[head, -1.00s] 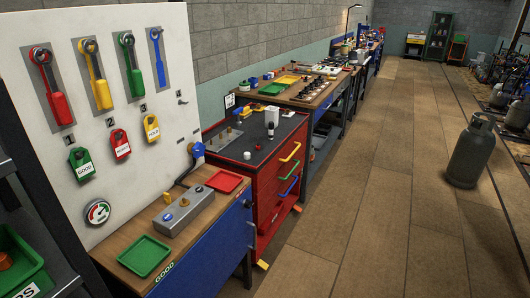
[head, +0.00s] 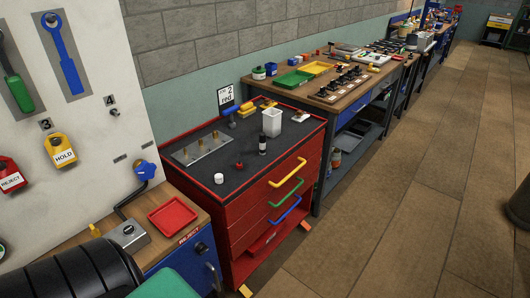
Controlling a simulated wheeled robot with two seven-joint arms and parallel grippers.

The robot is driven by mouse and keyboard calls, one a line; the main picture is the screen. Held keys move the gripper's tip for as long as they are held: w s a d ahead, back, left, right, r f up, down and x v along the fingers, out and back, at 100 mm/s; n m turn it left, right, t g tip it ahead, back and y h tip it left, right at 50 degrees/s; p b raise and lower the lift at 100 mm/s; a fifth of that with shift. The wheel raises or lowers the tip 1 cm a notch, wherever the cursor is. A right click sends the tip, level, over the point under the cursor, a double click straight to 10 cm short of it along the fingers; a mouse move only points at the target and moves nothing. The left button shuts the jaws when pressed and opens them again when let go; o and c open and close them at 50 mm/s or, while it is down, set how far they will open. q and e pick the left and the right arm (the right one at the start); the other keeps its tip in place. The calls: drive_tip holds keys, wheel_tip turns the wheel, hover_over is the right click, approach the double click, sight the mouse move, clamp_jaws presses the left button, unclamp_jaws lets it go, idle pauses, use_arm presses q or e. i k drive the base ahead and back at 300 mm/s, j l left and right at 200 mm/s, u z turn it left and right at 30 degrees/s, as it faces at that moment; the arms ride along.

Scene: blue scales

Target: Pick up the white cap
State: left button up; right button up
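A small white cap (head: 219,178) stands on the dark top of the red tool cabinet (head: 246,203), near its front left edge. A small red knob-like piece (head: 239,165) and a black and white bottle (head: 263,146) stand to its right. A white open container (head: 271,123) is behind the bottle. Another small white piece (head: 300,117) lies near the back right corner; its kind is unclear. Neither of my grippers shows. A black ribbed part, probably of my own arm, fills the lower left corner, well apart from the cap.
A metal plate with pegs (head: 202,149) lies left on the cabinet top, and yellow pieces (head: 247,109) at its back. The lower bench at left holds a red tray (head: 172,216) and a grey box (head: 128,236).

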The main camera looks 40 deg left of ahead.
sight(219, 177)
drive_tip(key=i+u, duration=0.15)
drive_tip(key=i, duration=0.35)
drive_tip(key=i+l+u, duration=0.2)
drive_tip(key=i, duration=0.3)
drive_tip(key=i+u, duration=0.15)
drive_tip(key=i, duration=0.35)
